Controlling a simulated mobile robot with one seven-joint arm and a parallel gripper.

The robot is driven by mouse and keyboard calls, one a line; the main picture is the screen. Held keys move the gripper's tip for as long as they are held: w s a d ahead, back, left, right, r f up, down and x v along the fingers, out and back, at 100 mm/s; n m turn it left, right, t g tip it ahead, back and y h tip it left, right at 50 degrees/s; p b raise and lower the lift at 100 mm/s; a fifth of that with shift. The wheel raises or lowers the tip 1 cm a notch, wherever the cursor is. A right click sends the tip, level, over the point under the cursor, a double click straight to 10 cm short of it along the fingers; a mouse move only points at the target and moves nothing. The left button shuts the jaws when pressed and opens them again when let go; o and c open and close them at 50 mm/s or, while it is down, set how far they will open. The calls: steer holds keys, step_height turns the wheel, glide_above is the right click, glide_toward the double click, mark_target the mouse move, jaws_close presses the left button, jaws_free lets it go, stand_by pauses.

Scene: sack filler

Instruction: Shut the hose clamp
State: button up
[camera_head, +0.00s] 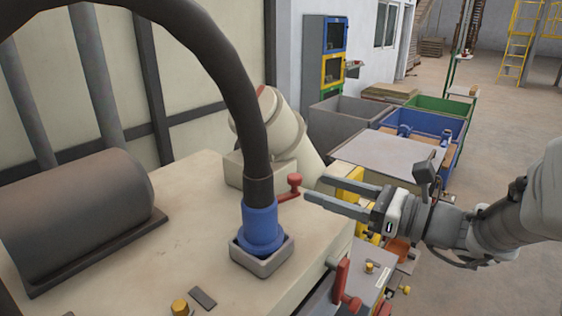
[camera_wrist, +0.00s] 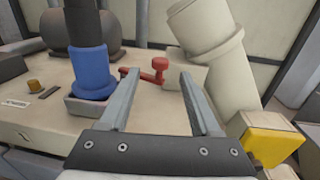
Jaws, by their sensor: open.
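A black hose (camera_head: 258,155) comes down into a blue coupling (camera_head: 260,228), which stands in a grey square socket (camera_head: 262,260) on the cream machine top. A red clamp lever (camera_head: 287,196) with an upright round knob (camera_head: 295,180) sticks out to the right of the coupling. My gripper (camera_head: 314,188) is open and empty, its fingers pointing left just right of the knob. In the wrist view the red lever (camera_wrist: 143,75) and knob (camera_wrist: 160,65) show ahead, between the fingertips (camera_wrist: 158,73). I see no clear contact. The lever's joint at the coupling is partly hidden.
A thick cream pipe (camera_head: 285,125) rises behind the lever. A dark motor housing (camera_head: 75,210) lies on the left of the machine top. Another red handle (camera_head: 342,285) stands in front below. A yellow block (camera_wrist: 270,140) is close right of my gripper.

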mark_target(288, 177)
steer(key=x, duration=0.9)
steer(key=shift+w+a+p, duration=0.2)
steer(key=shift+a+p, duration=0.1)
steer(key=shift+p, duration=0.05)
steer(key=shift+c, duration=0.2)
jaws_close()
stand_by(0.6)
